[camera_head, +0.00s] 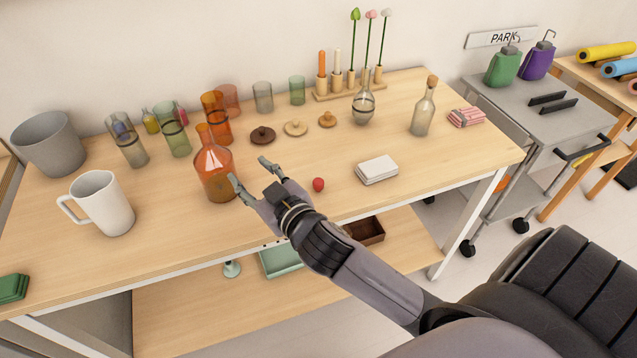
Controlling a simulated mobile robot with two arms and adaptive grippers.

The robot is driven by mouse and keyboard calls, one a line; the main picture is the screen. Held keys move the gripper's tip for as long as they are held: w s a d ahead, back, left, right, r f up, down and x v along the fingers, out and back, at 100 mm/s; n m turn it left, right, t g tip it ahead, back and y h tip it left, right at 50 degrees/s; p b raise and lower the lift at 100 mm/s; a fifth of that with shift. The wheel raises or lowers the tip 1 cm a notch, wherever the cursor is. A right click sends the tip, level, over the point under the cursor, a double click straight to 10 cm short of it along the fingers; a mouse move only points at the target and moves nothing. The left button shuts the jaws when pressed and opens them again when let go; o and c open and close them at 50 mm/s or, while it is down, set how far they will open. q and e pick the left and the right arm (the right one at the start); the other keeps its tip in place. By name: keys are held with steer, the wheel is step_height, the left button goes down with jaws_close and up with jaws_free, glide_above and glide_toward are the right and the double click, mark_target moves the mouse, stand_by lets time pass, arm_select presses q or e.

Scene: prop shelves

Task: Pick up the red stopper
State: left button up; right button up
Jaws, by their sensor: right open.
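A small red stopper (318,184) lies on the wooden table near its front edge, in the middle of the head view. My right gripper (249,169) is open and empty, with its fingers spread towards the back left. The stopper is to the right of the gripper, outside its fingers and apart from them. An orange glass bottle (215,174) stands just left of the gripper. One fingertip overlaps or nearly meets its right side in the picture; I cannot tell whether they touch. My left gripper is not in view.
Brown and tan lids (262,135) lie behind the gripper. A stack of white cards (377,170) lies right of the stopper. A white mug (104,203) and several glasses stand on the left. A clear stoppered bottle (423,112) stands at right. The front middle has bare tabletop.

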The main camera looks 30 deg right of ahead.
steer(key=w+a+r+n+t+y, duration=0.2)
steer(key=a+r+n+y, duration=0.8)
steer(key=r+y, duration=0.3)
steer(key=s+a+r+n+g+y, duration=0.3)
steer(key=a+n+g+y, duration=0.25)
steer(key=n+g, duration=0.3)
steer(key=n+g+h+p, duration=0.25)
steer(key=g+h, duration=0.75)
steer(key=h, duration=1)
glide_above(319, 181)
steer(key=f, duration=2.2)
steer(key=shift+s+d, duration=0.15)
steer(key=shift+d, duration=0.05)
steer(key=f, duration=0.1)
steer(key=f+p, duration=0.1)
steer(key=f, duration=0.1)
steer(key=f+p, duration=0.1)
steer(key=shift+a+f, duration=0.3)
steer(key=shift+f, duration=0.1)
steer(key=shift+w+f, duration=0.2)
steer(key=shift+f, duration=0.1)
